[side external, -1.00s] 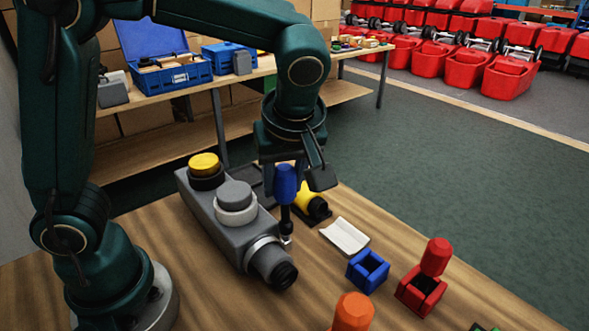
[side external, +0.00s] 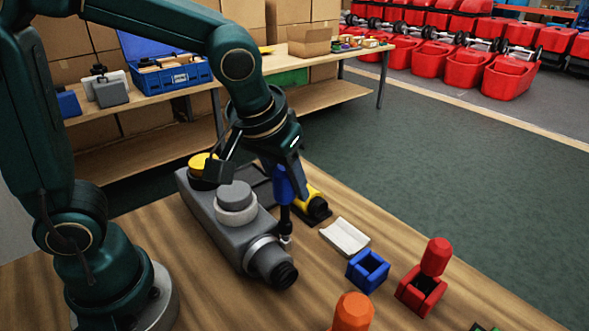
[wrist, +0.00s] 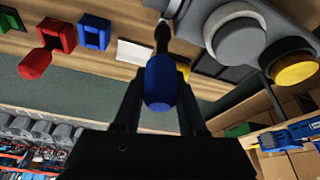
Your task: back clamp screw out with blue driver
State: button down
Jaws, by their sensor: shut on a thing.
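The blue driver (side external: 284,190) stands about upright beside the grey tank unit (side external: 238,236), its dark shaft pointing down. My gripper (side external: 284,178) is shut on its blue handle. The wrist view also shows the blue handle (wrist: 160,84) between my two fingers (wrist: 158,108). The driver's tip meets a small metal clamp part (side external: 286,240) at the unit's right side, near the silver clamp band (side external: 262,246). The clamp screw itself is too small to make out, and I cannot tell whether the tip is seated in it.
A yellow tool (side external: 314,204) lies just behind the driver. A white tray (side external: 345,237), an empty blue holder (side external: 368,271) and a red holder (side external: 420,292) with a red-handled tool (side external: 436,257) stand to the right. An orange handle (side external: 353,311) rises at the front.

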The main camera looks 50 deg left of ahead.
jog(key=m+h, duration=0.1)
jog(key=m, duration=0.1)
jog(key=m+h, duration=0.1)
jog(key=m, duration=0.2)
jog(key=shift+d+m, duration=0.2)
jog(key=shift+m, duration=0.1)
jog(key=m+h, duration=0.1)
jog(key=m, duration=0.1)
jog(key=m+g+h, duration=0.1)
jog(key=m, duration=0.2)
jog(key=shift+s+d+m, duration=0.1)
jog(key=shift+d+m, duration=0.1)
jog(key=shift+m, duration=0.1)
jog(key=m, duration=0.2)
jog(key=m+g+h, duration=0.1)
jog(key=m, duration=0.1)
jog(key=shift+s+d+m+g, duration=0.15)
jog(key=shift+m+g, duration=0.15)
jog(key=shift+m, duration=0.1)
jog(key=m, duration=0.2)
jog(key=m+g, duration=0.1)
jog(key=m, duration=0.1)
jog(key=shift+s+d+m+g+h, duration=0.1)
jog(key=shift+s+m+g+h, duration=0.1)
jog(key=shift+m+g+h, duration=0.1)
jog(key=shift+f, duration=0.9)
